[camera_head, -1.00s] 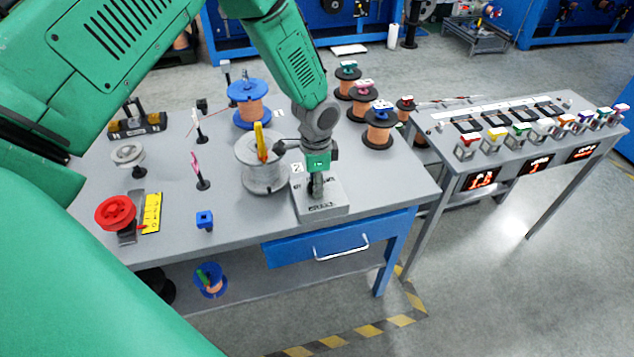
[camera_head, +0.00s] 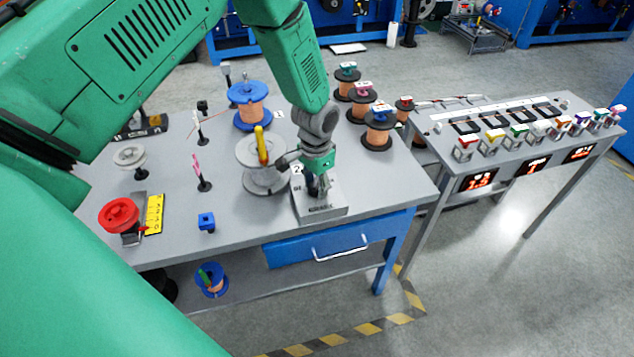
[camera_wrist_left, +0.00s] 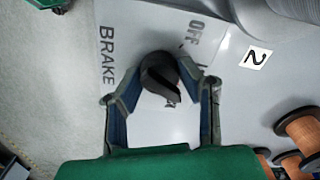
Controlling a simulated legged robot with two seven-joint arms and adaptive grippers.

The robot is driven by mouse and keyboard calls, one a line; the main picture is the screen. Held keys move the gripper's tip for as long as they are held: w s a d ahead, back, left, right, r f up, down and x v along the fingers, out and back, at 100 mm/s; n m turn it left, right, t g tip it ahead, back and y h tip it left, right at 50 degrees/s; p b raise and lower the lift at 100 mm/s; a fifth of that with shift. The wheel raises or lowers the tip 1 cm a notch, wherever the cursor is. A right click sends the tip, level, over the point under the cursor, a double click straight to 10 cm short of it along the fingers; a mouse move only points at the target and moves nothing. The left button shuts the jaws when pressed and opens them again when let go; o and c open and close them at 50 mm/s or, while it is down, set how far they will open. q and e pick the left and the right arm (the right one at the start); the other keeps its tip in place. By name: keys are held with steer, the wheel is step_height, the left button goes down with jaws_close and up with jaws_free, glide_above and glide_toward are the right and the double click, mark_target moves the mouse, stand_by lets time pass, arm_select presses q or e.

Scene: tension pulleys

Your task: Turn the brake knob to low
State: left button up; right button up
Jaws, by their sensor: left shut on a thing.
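The brake knob (camera_wrist_left: 160,78) is a black knob with a raised grip bar, on a light grey panel marked BRAKE and OFF. Its bar lies slanted in the left wrist view. My left gripper (camera_wrist_left: 160,88) points down at the panel, with one finger on each side of the knob, and is shut on it. In the head view my left gripper (camera_head: 319,188) is over the grey brake box (camera_head: 322,211) near the table's front edge, and it hides the knob there. The low mark cannot be read. My right gripper is not in view.
A grey spool (camera_head: 262,180) with a yellow-handled piece stands close left of the brake box. A blue-topped copper spool (camera_head: 249,106) is behind it. Several dark-flanged copper spools stand at the back right.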

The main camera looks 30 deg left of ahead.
mark_target(316, 182)
arm_select(q)
steer(key=n, duration=0.5)
steer(key=shift+n+p, duration=0.3)
steer(key=shift+p, duration=0.1)
steer(key=shift+s, duration=0.1)
steer(key=shift+f, duration=0.1)
steer(key=o, duration=1.1)
steer(key=shift+o, duration=0.2)
steer(key=shift+r, duration=0.25)
step_height(316, 182, up, 11)
steer(key=shift+r, duration=0.2)
